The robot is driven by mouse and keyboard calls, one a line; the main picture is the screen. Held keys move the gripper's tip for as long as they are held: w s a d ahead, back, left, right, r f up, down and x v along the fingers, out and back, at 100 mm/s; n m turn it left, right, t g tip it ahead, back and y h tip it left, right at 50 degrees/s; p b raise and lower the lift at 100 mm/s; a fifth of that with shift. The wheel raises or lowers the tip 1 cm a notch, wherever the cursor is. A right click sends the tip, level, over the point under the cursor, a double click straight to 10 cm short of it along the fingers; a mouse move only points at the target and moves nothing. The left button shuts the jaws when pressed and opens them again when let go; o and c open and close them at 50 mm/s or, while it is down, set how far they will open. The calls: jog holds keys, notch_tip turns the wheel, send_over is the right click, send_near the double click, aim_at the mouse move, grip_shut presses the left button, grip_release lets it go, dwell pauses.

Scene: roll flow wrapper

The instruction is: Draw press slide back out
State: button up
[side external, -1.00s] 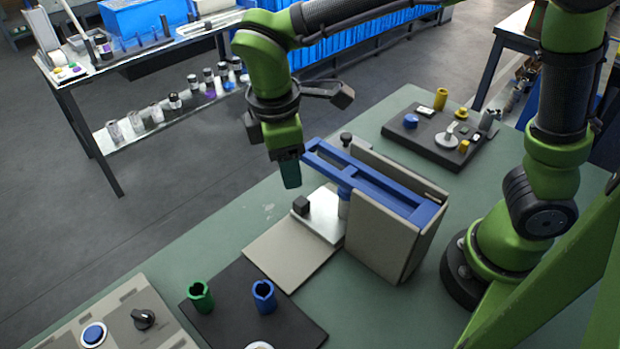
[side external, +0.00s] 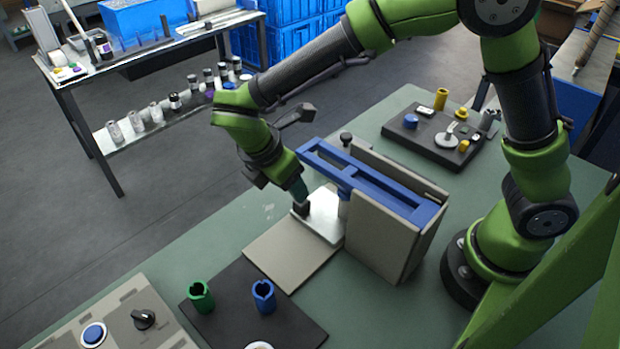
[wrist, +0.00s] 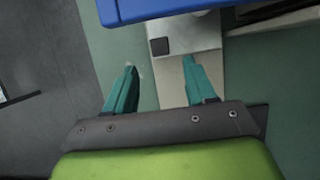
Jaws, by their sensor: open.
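The press slide is a pale metal plate (side external: 322,222) with a small black block (side external: 302,208) on its outer end. It sticks out from under the blue frame of the press (side external: 370,180), over a beige base board (side external: 285,250). My gripper (side external: 301,194) is tilted, with its teal fingers just above or beside the black block; contact cannot be told. In the wrist view my gripper (wrist: 158,78) is open with nothing between its fingers. The black block (wrist: 160,46) shows beyond the fingertips, nearer the right finger, on the plate (wrist: 200,36).
A black board (side external: 250,310) with a green cup (side external: 200,297) and a blue cup (side external: 264,296) lies in front. A control panel (side external: 125,320) is at front left. A dark tray (side external: 435,135) of small parts sits behind the press.

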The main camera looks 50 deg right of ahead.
aim_at(328, 210)
jog(key=x, duration=0.7)
grip_shut()
